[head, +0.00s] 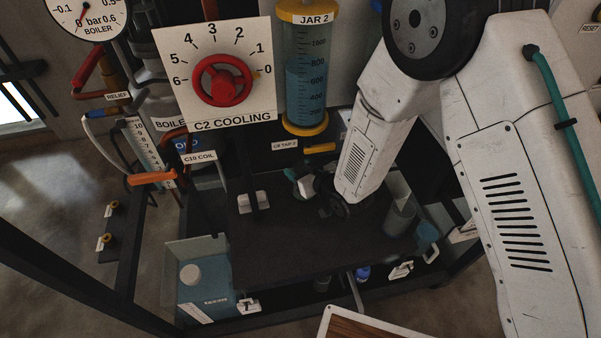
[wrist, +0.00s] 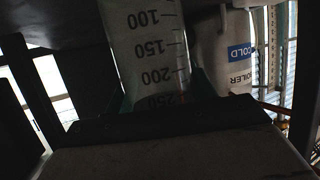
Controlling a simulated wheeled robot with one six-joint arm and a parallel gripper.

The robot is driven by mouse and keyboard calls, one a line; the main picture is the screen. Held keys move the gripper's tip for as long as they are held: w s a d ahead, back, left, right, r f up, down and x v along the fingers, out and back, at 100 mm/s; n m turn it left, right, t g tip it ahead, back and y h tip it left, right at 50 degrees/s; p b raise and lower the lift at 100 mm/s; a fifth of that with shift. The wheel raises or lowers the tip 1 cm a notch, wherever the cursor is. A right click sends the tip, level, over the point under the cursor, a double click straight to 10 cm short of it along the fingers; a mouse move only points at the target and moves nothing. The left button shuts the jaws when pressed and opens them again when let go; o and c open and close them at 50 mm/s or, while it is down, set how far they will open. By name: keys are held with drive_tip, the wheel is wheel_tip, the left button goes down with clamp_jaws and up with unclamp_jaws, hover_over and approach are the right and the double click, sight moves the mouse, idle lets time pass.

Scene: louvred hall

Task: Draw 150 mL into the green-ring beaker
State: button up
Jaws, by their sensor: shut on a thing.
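My gripper (head: 318,188), partly hidden by my arm in the head view, is shut on a clear beaker. The beaker (head: 304,186) shows there as a small pale shape with green on it, over the dark bench and below the jar 2 tap (head: 320,148). In the wrist view the beaker (wrist: 152,45) fills the top middle, its printed marks 100 to 250 upside down. Green shows at its sides near the jaws; I cannot tell ring from finger. I cannot make out any liquid level in it. Jar 2 (head: 305,75) is a marked cylinder holding bluish liquid.
A red C2 cooling valve wheel (head: 222,81) is left of jar 2. An orange C10 coil handle (head: 152,178) sticks out at left. Another clear beaker (head: 400,217) stands right. The bench middle (head: 300,240) is clear.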

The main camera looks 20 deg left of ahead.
drive_tip(key=shift+f, duration=0.95)
drive_tip(key=o, duration=1)
drive_tip(key=shift+f, duration=0.15)
drive_tip(key=v, duration=1.2)
drive_tip(key=shift+s, duration=0.1)
